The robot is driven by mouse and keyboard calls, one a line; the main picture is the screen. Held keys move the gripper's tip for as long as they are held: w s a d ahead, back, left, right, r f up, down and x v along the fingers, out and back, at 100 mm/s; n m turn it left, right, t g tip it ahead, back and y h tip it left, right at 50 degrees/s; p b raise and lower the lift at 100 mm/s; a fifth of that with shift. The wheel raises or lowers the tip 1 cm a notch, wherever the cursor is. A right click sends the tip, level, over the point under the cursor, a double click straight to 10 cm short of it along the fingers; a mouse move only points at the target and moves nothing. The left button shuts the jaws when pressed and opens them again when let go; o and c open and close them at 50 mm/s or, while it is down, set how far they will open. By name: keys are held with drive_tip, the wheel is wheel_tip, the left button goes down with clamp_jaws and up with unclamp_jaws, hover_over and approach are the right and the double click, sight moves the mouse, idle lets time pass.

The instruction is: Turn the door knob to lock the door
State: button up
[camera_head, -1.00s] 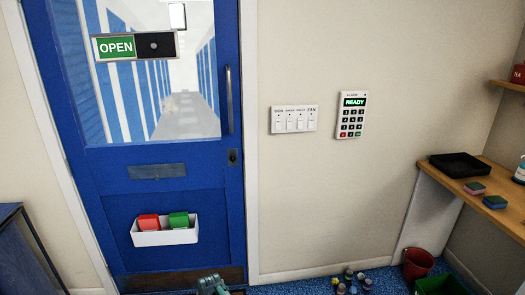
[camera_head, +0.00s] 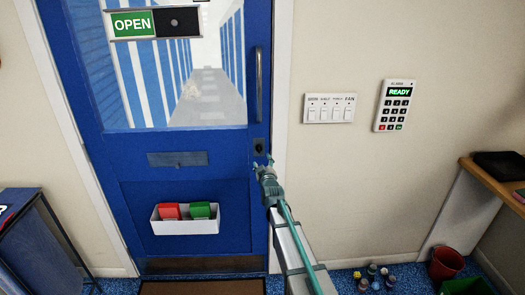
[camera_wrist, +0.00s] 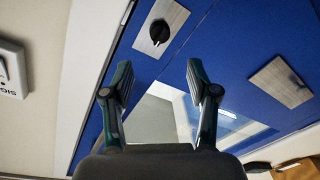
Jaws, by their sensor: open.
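The blue door (camera_head: 228,195) stands closed in its white frame in the head view. The door knob is a small black turn knob on a grey plate (camera_head: 260,150) below the long handle, near the door's right edge. In the wrist view the black knob (camera_wrist: 160,32) shows on its metal plate (camera_wrist: 172,18), beyond the fingertips. My gripper (camera_head: 263,162) is just below the knob in the head view, and its fingers also show in the wrist view (camera_wrist: 158,78). The fingers are open and empty, apart from the knob.
A vertical handle (camera_head: 259,85) is above the knob. A white bin (camera_head: 185,227) with red and green cards hangs on the door. A switch panel (camera_head: 329,108) and an alarm keypad (camera_head: 394,105) are on the right wall. Several small bottles and a red bucket (camera_head: 446,264) stand on the floor.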

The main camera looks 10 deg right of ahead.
sight(259, 150)
drive_tip(key=w+p, duration=0.3)
drive_tip(key=w, duration=0.5)
drive_tip(key=shift+w+d+r, duration=0.1)
drive_tip(key=shift+w+r, duration=0.05)
drive_tip(key=shift+w, duration=0.75)
drive_tip(key=shift+f, duration=0.2)
clamp_jaws()
